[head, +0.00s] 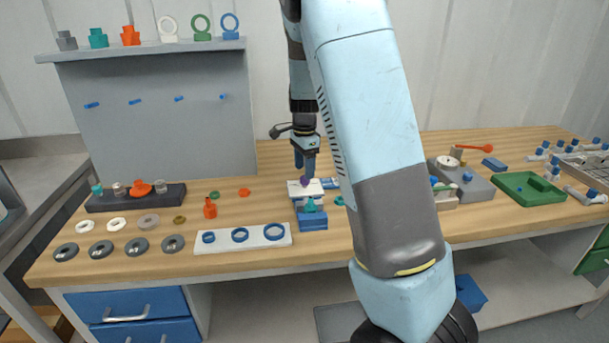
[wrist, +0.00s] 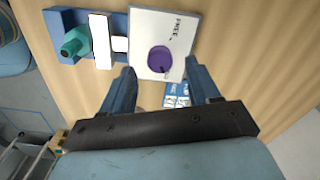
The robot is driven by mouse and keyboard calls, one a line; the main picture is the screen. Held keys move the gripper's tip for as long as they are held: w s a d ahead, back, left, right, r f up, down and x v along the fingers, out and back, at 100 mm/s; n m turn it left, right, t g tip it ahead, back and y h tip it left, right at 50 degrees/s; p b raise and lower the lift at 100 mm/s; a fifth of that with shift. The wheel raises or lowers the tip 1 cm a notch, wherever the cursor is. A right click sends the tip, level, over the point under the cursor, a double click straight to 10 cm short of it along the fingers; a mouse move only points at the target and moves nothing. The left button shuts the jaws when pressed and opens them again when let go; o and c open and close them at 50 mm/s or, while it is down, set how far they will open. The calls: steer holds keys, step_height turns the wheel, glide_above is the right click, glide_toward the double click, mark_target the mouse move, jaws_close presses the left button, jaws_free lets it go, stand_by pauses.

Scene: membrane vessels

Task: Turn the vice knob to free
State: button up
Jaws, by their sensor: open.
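The vice knob (wrist: 159,60) is a purple round knob with a small dark mark at its lower right, on a white plate (wrist: 175,19) printed "FREE" near its upper right edge. In the head view the knob (head: 304,181) shows just below my gripper. The vice (wrist: 58,18) is blue with white jaws, and a teal piece (wrist: 75,41) sits at its end. My gripper (wrist: 160,78) is open, with its blue fingers on either side of the knob in the wrist view. I cannot tell whether they touch it. The plate's other print is hidden or unreadable.
A white board with blue rings (head: 240,249) lies left of the vice. Blue printed packets (wrist: 177,95) lie beside the plate. A grey block (head: 470,190) and a green tray (head: 541,196) stand to the right. My arm hides part of the bench.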

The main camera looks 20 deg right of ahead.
steer(key=shift+f, duration=1.6)
steer(key=shift+c, duration=0.2)
steer(key=c, duration=1)
